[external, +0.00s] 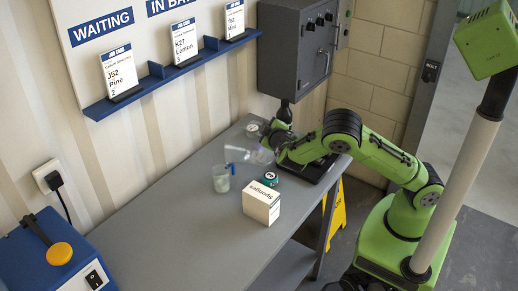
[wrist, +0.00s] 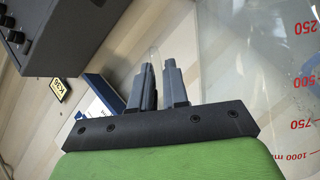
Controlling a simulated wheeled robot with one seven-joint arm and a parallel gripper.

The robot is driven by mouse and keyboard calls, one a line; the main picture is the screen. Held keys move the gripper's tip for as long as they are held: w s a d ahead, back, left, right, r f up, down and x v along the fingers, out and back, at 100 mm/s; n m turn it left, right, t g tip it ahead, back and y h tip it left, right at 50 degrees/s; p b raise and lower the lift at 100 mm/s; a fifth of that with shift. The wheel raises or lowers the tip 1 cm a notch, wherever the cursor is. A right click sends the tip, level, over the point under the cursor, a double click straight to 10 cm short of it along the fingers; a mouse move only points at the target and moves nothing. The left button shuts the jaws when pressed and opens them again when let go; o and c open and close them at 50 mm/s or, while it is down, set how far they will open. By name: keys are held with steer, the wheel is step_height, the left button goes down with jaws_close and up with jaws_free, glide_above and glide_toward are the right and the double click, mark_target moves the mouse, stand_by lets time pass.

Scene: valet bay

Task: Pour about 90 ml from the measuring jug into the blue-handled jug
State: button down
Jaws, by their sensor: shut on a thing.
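The clear measuring jug (external: 248,155) is held tipped over on its side above the bench, its mouth to the left. In the wrist view the measuring jug (wrist: 285,75) shows close on the right with red marks. My gripper (external: 273,152) is shut on it at the jug's right end; the gripper's two fingers (wrist: 158,85) are close together in the wrist view, with the grip itself hard to make out. The blue-handled jug (external: 221,182) stands upright on the bench, below and left of the tipped jug's mouth. I cannot make out a stream or the liquid levels.
A white sponges box (external: 261,207) stands in front, with a green-topped item (external: 270,178) behind it. A black tray (external: 309,171) lies under my arm. A small round tin (external: 252,129) is at the back. The bench (external: 185,222) is clear at front left.

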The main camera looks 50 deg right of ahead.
steer(key=b, duration=0.1)
steer(key=d+f+m+b, duration=0.1)
steer(key=b, duration=0.1)
steer(key=shift+s+f+y, duration=0.2)
steer(key=shift+f+y, duration=0.1)
steer(key=m+b, duration=0.1)
steer(key=d+b, duration=0.1)
steer(key=shift+s+d+f+m+y+b, duration=0.15)
steer(key=shift+m+y+b, duration=0.15)
steer(key=shift+m+b, duration=0.1)
steer(key=s+d+f+m+y+b, duration=0.1)
steer(key=d+f+m+y+b, duration=0.2)
steer(key=b, duration=0.9)
step_height(320, 180, down, 2)
steer(key=shift+s+d+f+m+t, duration=0.2)
steer(key=shift+d+m+t, duration=0.2)
steer(key=shift+d+m, duration=0.5)
steer(key=shift+a+r, duration=0.15)
steer(key=shift+r, duration=0.05)
